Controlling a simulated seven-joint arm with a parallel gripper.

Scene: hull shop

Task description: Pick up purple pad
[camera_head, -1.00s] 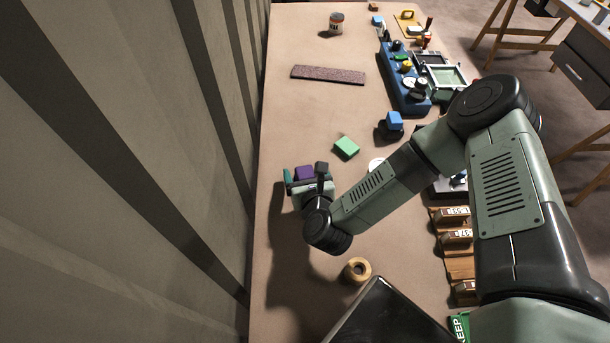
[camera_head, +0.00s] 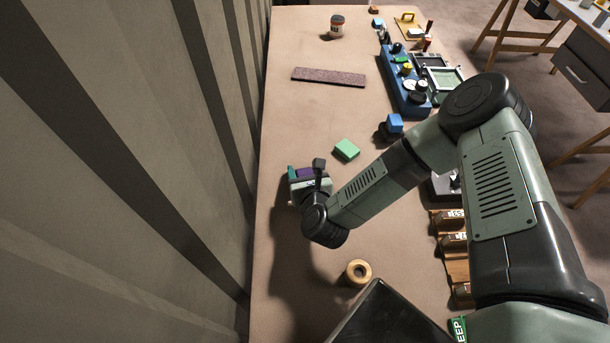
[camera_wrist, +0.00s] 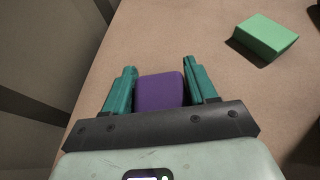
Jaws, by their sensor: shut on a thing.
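The purple pad (camera_wrist: 160,91) sits between the two teal fingers of my gripper (camera_wrist: 160,88) in the wrist view. My gripper is shut on it. In the head view the purple pad (camera_head: 305,173) shows at the end of my gripper (camera_head: 305,171), near the left side of the table. Part of the pad is hidden by the gripper body. Whether the pad touches the table cannot be told.
A green block (camera_head: 347,150) lies just beyond and right of the gripper. A wooden ring (camera_head: 358,272) lies nearer. A ribbed wall (camera_head: 180,150) borders the table's left.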

